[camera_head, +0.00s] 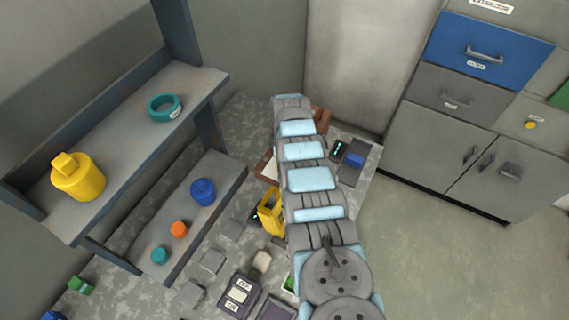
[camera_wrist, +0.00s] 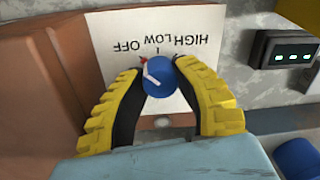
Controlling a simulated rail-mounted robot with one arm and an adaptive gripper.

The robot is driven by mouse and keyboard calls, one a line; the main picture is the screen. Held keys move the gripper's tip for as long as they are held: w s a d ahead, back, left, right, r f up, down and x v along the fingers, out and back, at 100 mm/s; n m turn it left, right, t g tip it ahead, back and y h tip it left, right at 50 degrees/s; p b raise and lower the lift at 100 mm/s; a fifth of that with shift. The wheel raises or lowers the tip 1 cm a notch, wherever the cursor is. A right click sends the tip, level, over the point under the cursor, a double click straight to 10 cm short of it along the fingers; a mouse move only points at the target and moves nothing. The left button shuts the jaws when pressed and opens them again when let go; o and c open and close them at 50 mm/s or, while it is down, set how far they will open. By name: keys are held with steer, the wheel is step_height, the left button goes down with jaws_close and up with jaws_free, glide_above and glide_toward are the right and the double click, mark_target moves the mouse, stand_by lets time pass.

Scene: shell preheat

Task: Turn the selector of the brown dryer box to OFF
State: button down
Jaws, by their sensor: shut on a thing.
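The brown dryer box (camera_wrist: 45,85) fills the left of the wrist view. A white panel on it (camera_wrist: 120,25) carries the words HIGH, LOW and OFF, upside down in this view. Below the words sits the blue round selector (camera_wrist: 160,82) with a white pointer line slanting to the picture's upper left. I cannot tell for sure which word it marks. My gripper (camera_wrist: 163,70) has its yellow ribbed fingers closed on both sides of the selector.
A grey device with green lights (camera_wrist: 289,54) is right of the box. A yellow object (camera_head: 270,212) stands left of my arm. A shelf (camera_head: 190,90) holds a yellow container (camera_head: 78,178) and a teal ring (camera_head: 165,107). Grey cabinets (camera_head: 440,130) stand at right.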

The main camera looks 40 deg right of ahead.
steer(key=c, duration=0.7)
jaws_free()
steer(key=shift+f, duration=0.1)
steer(key=shift+r, duration=0.25)
steer(key=shift+d+r, duration=0.1)
steer(key=shift+r, duration=0.3)
step_height(320, 180, up, 11)
steer(key=shift+w+d, duration=0.15)
steer(key=shift+d, duration=0.05)
steer(key=shift+f, duration=0.1)
steer(key=shift+w, duration=0.1)
